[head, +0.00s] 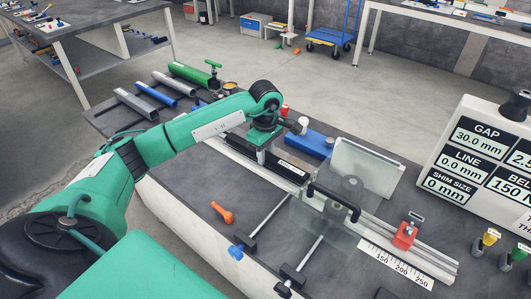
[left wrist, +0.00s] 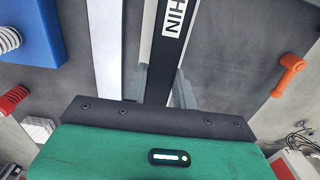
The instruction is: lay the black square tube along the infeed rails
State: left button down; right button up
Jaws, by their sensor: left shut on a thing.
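The black square tube (head: 278,163), with a white label near one end, lies lengthwise close to the line of the infeed rails (head: 375,223). My left gripper (head: 262,155) is above it with its fingers shut around it. In the left wrist view the tube (left wrist: 166,62) runs away between the two grey fingers of that gripper (left wrist: 163,93), beside a long pale strip (left wrist: 103,50). I cannot tell whether the tube touches the rails or hangs just above them. My right gripper is not in view.
A clear guard with a black handle (head: 335,194) stands over the rails, right of the tube. A red clamp (head: 404,235) sits further along. An orange lever (head: 222,212) lies in front, a blue block (head: 310,143) behind. Other bars (head: 172,84) lie at the bench's far left.

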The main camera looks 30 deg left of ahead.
pick_arm(q)
jog(key=shift+f+b, duration=0.4)
jog(key=shift+f, duration=0.1)
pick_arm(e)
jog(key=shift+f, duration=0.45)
pick_arm(q)
jog(key=c, duration=1)
grip_release()
jog(key=shift+c, duration=0.2)
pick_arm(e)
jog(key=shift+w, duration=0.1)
pick_arm(q)
notch_tip(320, 180, up, 14)
jog(key=b, duration=0.1)
jog(key=shift+b, duration=0.35)
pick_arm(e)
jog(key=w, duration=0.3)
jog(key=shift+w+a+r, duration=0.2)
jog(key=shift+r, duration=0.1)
pick_arm(q)
jog(key=shift+f, duration=0.1)
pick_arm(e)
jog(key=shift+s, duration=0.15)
